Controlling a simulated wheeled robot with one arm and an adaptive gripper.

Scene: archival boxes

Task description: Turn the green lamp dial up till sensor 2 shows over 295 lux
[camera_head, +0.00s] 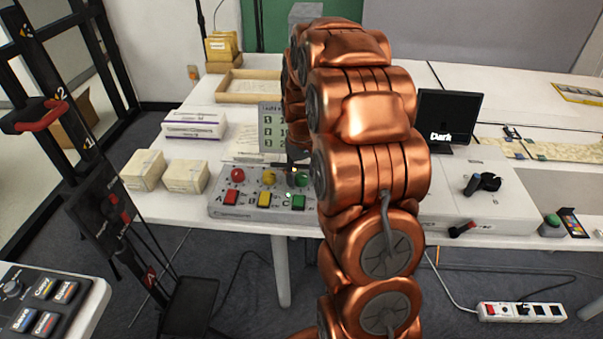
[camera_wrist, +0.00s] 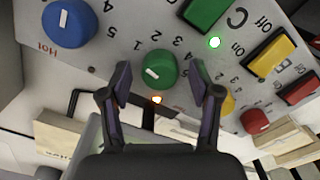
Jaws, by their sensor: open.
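The green dial (camera_wrist: 160,68) sits on a grey control panel (camera_head: 240,211), its white mark toward the lower left in the wrist view. In the head view the dial (camera_head: 302,180) is at the right of a row with a red and a yellow dial. My gripper (camera_wrist: 160,75) is open, one finger on each side of the green dial; I cannot tell whether they touch it. In the head view my arm hides most of the gripper. A display (camera_head: 272,128) behind the panel shows rows of figures; my arm covers its right part, so sensor 2's reading is not legible.
Red, yellow and green buttons (camera_head: 298,203) line the panel's front. A blue dial (camera_wrist: 68,22) marked "Hot" is beside the green dial. Two small boxes (camera_head: 185,177) stand left of the panel. A black screen (camera_head: 447,117) reading "Dark" is to the right.

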